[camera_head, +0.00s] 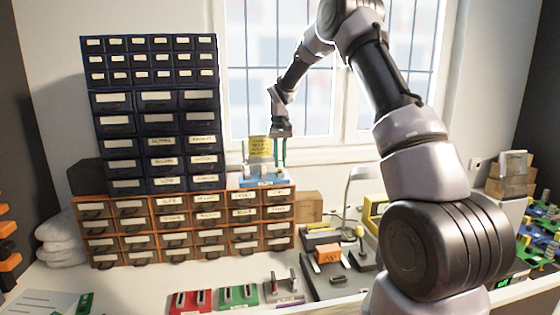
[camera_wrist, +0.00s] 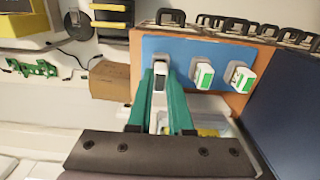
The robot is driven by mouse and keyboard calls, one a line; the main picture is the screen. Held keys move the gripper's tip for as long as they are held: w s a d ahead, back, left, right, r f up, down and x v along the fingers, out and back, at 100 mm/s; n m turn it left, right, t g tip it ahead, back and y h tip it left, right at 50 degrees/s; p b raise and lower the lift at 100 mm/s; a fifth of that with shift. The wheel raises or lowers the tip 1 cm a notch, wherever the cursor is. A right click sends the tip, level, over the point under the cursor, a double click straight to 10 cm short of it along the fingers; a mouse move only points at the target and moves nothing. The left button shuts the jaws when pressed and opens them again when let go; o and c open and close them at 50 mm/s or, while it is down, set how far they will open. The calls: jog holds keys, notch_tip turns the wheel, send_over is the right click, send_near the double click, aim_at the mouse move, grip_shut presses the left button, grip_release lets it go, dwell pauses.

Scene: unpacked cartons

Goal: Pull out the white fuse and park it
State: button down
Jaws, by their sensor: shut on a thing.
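My gripper (camera_wrist: 160,75) has teal fingers and is shut on a white fuse (camera_wrist: 160,68) in the wrist view. The fuse is in front of the blue panel (camera_wrist: 182,48); I cannot tell whether it still sits in it. Two more white fuses with green faces, one in the middle (camera_wrist: 204,77) and one at the right (camera_wrist: 240,79), stand on the same panel. In the head view my gripper (camera_head: 279,160) points down at the blue panel (camera_head: 262,182) on top of the orange drawer cabinet; the held fuse is too small to make out there.
A yellow note (camera_head: 260,147) stands behind the panel. A dark blue drawer stack (camera_head: 150,125) rises at its left. Red (camera_head: 190,304), green (camera_head: 238,298) and grey (camera_head: 284,292) holders with upright pieces stand on the bench. A cardboard box (camera_head: 309,206) is right of the orange cabinet (camera_head: 180,240).

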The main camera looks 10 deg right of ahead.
jog(key=shift+f, duration=0.65)
dwell(1.1)
jog(key=c, duration=0.8)
grip_release()
jog(key=shift+o, duration=0.2)
